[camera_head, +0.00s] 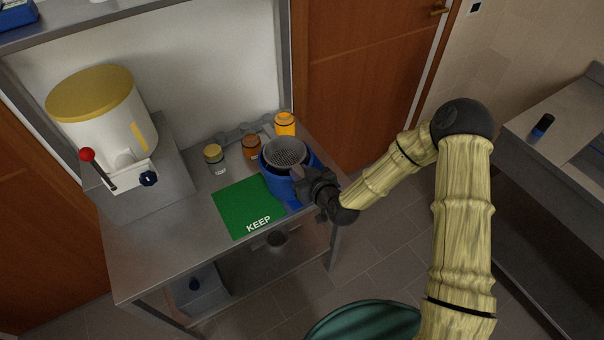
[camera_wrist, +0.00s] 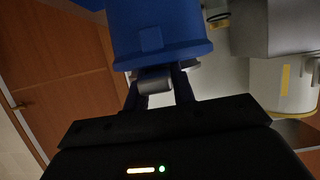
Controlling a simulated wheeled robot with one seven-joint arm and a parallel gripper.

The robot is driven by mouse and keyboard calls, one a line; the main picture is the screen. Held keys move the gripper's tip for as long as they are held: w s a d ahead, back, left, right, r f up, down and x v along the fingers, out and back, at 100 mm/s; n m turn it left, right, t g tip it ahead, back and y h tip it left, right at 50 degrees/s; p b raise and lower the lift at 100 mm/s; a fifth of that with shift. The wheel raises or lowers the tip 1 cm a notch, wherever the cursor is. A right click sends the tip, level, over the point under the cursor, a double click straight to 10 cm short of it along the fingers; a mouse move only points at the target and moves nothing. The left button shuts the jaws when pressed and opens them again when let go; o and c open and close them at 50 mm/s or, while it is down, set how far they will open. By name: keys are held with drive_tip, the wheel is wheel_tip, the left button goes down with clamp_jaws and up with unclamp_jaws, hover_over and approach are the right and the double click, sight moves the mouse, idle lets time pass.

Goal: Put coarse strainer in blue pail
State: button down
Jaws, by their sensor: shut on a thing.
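The coarse strainer (camera_head: 287,151) is a round grey mesh bowl at the mouth of the blue pail (camera_head: 270,178) in the head view. I cannot tell whether it rests on the rim or is held just above it. My gripper (camera_head: 310,181) is at the pail's right front side. In the wrist view my gripper (camera_wrist: 160,88) is shut on a short grey handle (camera_wrist: 155,80), which appears to be the strainer's. The blue pail (camera_wrist: 160,35) fills the top middle there, close beyond the fingers. The strainer's mesh is hidden in the wrist view.
A green mat marked KEEP (camera_head: 243,207) lies left of the pail on the steel table (camera_head: 165,250). A white tank with a yellow lid (camera_head: 90,95) stands at the left. The table's front left is clear.

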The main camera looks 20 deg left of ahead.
drive_tip(key=c, duration=1.2)
unclamp_jaws()
drive_tip(key=shift+s+d+f, duration=0.15)
drive_tip(key=shift+s+f, duration=0.05)
drive_tip(key=shift+f, duration=0.5)
drive_tip(key=shift+o, duration=0.2)
drive_tip(key=shift+s, duration=0.15)
drive_tip(key=shift+r, duration=0.1)
drive_tip(key=shift+r+p, duration=0.65)
drive_tip(key=shift+p, duration=0.15)
drive_tip(key=v, duration=1.1)
drive_tip(key=shift+d+r, duration=0.3)
drive_tip(key=shift+r, duration=0.1)
